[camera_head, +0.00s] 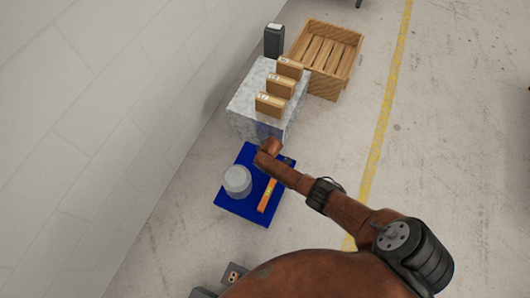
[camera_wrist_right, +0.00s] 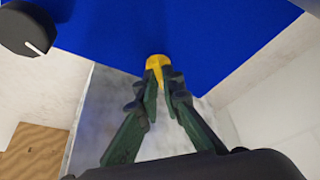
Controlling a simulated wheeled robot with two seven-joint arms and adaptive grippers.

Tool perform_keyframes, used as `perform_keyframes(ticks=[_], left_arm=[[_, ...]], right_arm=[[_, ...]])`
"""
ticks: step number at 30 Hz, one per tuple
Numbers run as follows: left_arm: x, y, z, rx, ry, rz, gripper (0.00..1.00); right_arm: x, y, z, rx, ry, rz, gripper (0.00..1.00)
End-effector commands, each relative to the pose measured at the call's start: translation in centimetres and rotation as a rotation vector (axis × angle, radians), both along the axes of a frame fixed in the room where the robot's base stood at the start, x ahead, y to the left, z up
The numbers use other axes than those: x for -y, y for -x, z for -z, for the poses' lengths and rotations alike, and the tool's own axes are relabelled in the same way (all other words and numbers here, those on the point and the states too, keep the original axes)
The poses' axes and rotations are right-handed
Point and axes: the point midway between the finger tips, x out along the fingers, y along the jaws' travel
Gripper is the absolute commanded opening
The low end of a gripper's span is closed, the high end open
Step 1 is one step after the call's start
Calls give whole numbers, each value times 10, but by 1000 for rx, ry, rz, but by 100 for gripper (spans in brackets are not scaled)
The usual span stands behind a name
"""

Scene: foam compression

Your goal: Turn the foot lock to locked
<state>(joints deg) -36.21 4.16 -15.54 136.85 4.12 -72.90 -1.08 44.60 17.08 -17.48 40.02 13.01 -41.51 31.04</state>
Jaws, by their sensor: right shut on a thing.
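In the right wrist view, my right gripper (camera_wrist_right: 160,82) is shut on a small yellow piece (camera_wrist_right: 156,62) at the edge of a blue surface. A round black knob (camera_wrist_right: 28,30) with a white line is at the top left of that view. No label shows which of these is the foot lock. In the head view, my right arm reaches from the lower right over the blue base (camera_head: 228,203); its fingers and the yellow piece cannot be made out there. My left gripper is not in view.
A grey cylinder (camera_head: 237,181) and an orange bar (camera_head: 267,196) are on the blue base. Behind it, a speckled block (camera_head: 245,105) carries three tan blocks (camera_head: 269,105). A dark box (camera_head: 274,40) and wooden crate (camera_head: 346,38) stand farther back. A wall is left; floor is clear right.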

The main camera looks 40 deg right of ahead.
Motion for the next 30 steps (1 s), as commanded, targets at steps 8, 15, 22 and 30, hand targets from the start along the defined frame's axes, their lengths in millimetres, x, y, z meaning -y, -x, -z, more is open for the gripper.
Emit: perform_keyframes(ticks=[8, 15, 22, 30], left_arm=[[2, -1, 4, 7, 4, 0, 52], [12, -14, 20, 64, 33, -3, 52], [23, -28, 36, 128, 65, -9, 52], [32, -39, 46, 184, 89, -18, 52]], right_arm=[[-5, 0, 3, -5, -2, 263, 0], [-7, -1, 4, -5, -1, 484, 0], [-7, -2, 5, -6, -1, 657, 0], [-7, -3, 3, -5, 0, 783, 0]])
